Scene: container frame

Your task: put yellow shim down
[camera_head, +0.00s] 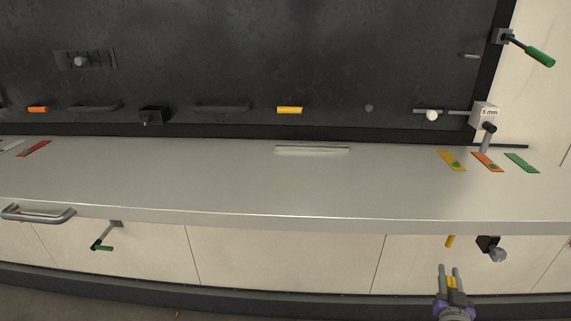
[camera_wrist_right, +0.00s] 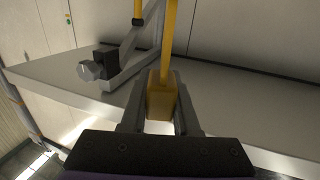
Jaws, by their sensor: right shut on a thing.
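My right gripper (camera_head: 449,268) is low in front of the cabinet, below the counter's front edge. Its fingers are shut on a yellow piece (camera_head: 452,283), which I take to be the yellow shim. In the right wrist view the gripper (camera_wrist_right: 160,105) closes on the sides of this yellow shim (camera_wrist_right: 161,97), and a narrow yellow strip rises beyond it. A flat ochre-yellow plate (camera_head: 451,160) with a green mark lies on the counter (camera_head: 250,185) at the right. My left gripper is not in view.
An orange plate (camera_head: 487,160) and a green plate (camera_head: 522,162) lie to the right of the ochre one. A black clamp with a grey knob (camera_head: 497,254) juts from the cabinet front near my right gripper. The counter's middle is mostly clear.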

